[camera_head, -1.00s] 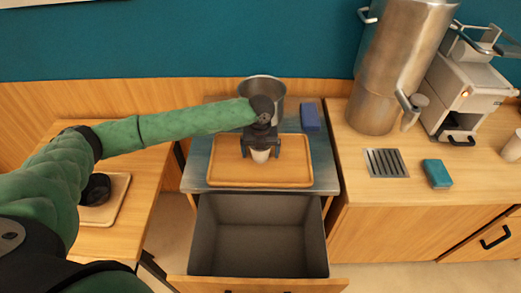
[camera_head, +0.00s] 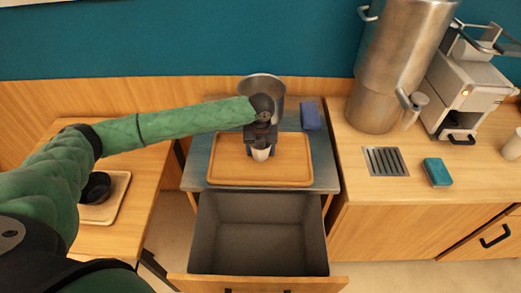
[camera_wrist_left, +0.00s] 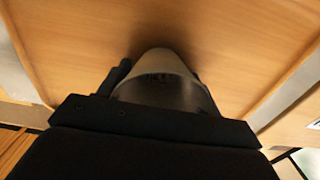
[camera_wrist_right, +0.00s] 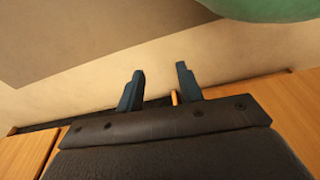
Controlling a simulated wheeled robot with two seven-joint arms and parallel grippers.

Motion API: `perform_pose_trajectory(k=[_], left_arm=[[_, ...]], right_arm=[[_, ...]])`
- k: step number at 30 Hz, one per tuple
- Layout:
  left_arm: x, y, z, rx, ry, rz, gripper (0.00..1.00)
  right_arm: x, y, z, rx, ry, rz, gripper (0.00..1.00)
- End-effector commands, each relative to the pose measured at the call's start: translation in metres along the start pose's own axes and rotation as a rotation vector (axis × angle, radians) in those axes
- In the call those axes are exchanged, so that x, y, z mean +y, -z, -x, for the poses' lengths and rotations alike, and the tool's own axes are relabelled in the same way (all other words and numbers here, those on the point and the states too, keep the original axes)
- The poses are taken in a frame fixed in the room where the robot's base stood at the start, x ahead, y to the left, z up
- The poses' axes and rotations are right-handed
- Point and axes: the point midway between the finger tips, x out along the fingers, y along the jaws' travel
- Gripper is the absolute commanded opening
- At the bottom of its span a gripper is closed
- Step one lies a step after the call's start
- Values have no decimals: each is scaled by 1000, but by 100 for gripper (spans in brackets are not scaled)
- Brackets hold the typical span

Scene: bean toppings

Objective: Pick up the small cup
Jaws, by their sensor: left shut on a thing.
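The small cup (camera_head: 261,154) is pale and stands over the wooden tray (camera_head: 225,176) on the middle counter. It also shows close up in the left wrist view (camera_wrist_left: 165,72), where I see its rim and its inside. My left gripper (camera_head: 261,147) reaches in from the left and is shut on the cup; its fingers are mostly hidden behind the gripper body. I cannot tell whether the cup's base touches the tray. My right gripper (camera_wrist_right: 158,88) shows only in its own wrist view, with its fingers apart and nothing between them.
A metal bowl (camera_head: 280,85) stands behind my left gripper, with a blue block (camera_head: 310,116) beside it. An open grey drawer (camera_head: 258,235) juts out below. A tall metal urn (camera_head: 385,85), a coffee machine (camera_head: 468,95) and a blue-green sponge (camera_head: 437,172) stand on the right.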

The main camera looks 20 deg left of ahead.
Motion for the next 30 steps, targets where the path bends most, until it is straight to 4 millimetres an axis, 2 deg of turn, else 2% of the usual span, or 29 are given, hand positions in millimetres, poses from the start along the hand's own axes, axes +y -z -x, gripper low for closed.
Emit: perform_pose_trajectory(k=[2,10,15,24,30], left_arm=[[0,0,4,0,0,0,40],[0,0,24,0,0,0,40],[0,0,47,0,0,0,40],[-62,1,81,0,2,-2,40],[-93,2,99,0,2,-1,40]], right_arm=[[0,0,2,7,0,1,36],[9,-29,-23,17,-10,12,36],[11,-71,-28,-6,-12,15,36],[11,-148,-24,-58,-10,15,36],[11,-188,-18,-83,-9,15,36]])
